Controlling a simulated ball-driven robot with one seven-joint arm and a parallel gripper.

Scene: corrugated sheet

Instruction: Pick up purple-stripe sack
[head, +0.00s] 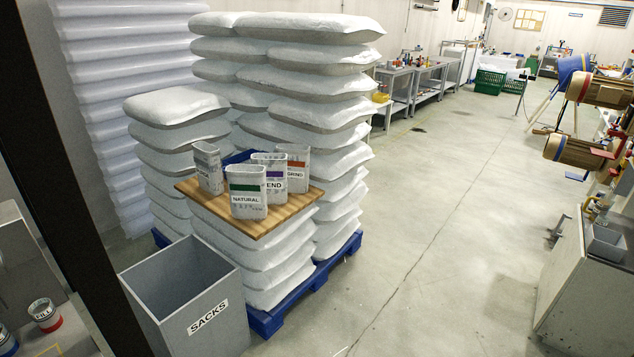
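The purple-stripe sack (274,174) is a small pale grey sack standing upright on a wooden board (262,224). Its label shows "END", with the left part hidden behind the green-stripe sack (248,193) marked "NATURAL". The orange-stripe sack (297,163), with "GRIND" showing, stands close behind it to the right. Another grey sack (208,168) stands to the left and slightly back, its label turned away. The board lies on a low stack of large white bags. My gripper is not in view.
An open grey bin (208,328) marked "SACKS" stands in front of the stack. Tall stacks of white bags (290,80) rise behind the board on a blue pallet (318,283). A dark upright post (70,150) stands at left. The floor to the right is clear.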

